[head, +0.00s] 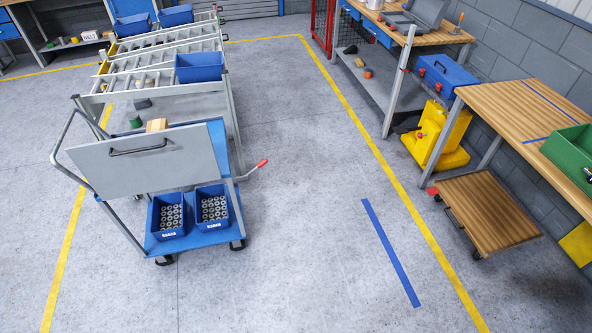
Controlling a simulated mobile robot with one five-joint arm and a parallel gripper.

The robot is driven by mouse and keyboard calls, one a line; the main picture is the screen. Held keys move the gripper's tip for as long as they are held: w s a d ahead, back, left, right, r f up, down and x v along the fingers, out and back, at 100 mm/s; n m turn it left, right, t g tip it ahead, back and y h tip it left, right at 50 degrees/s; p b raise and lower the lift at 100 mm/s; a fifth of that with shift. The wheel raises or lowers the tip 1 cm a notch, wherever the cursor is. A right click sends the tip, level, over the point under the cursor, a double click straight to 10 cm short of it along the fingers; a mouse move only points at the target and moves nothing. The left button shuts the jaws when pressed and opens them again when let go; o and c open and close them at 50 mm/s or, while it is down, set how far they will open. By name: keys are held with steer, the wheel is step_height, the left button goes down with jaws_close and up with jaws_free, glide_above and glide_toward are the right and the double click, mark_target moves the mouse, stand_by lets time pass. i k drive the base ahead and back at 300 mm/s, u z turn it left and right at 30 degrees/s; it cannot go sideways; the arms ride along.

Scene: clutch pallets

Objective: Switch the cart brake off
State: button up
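The cart stands left of centre in the head view, with a blue base deck (190,238), a grey push handle (62,140) and black castors. A grey panel with a black handle (150,163) stands across its upper part. A lever with a red grip (262,163) sticks out from the cart's right side and slants up to the right. It looks like the brake lever; no label is readable on it. Two blue bins (166,232) with ring-shaped parts sit on the deck. My gripper is not in view.
A roller conveyor (165,65) with a blue bin (200,67) stands just behind the cart. Wooden workbenches (510,105), a yellow container (436,130) and a low wooden-topped trolley (490,210) line the right. The grey floor (310,210) between is clear, with yellow and blue tape lines.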

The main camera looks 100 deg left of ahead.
mark_target(265, 161)
steer(key=u, duration=0.05)
steer(key=i, duration=0.4)
steer(key=u, duration=0.9)
steer(key=k, duration=0.15)
steer(key=u, duration=2.55)
steer(key=i, duration=1)
steer(key=u, duration=0.2)
